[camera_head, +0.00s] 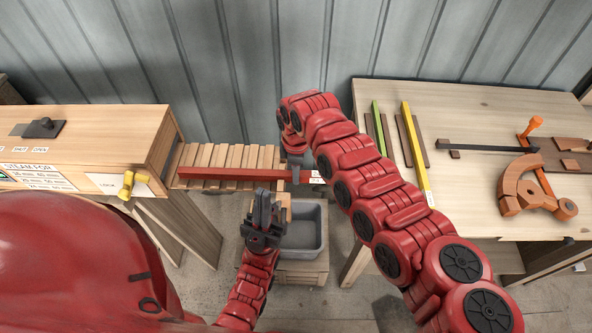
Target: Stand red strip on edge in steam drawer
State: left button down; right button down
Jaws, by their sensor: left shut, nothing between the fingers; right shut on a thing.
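The red strip (235,173) lies lengthwise along the slatted steam drawer (225,155), which extends right from the wooden steam box (85,150). I cannot tell clearly whether the strip is on edge or flat. A white label shows at its right end. My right gripper (295,175) points down and is shut on the strip near that end; the fingers are partly hidden by the arm's wrist. My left gripper (264,200) is shut and empty, pointing up just in front of the drawer's right end, covering part of it.
A grey bin (304,232) stands on a low wooden stand below the drawer's end. The right workbench (470,110) holds a green strip (379,127), a yellow strip (415,150) and a curved wooden form (530,187). A yellow handle (128,184) sticks out from the steam box.

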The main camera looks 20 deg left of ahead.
jog(key=shift+f, duration=0.45)
jog(key=shift+f+b, duration=0.15)
jog(key=shift+b, duration=0.25)
jog(key=c, duration=0.6)
grip_release()
jog(key=shift+r, duration=0.45)
notch_tip(320, 180, up, 16)
jog(key=b, duration=0.5)
jog(key=shift+r, duration=0.25)
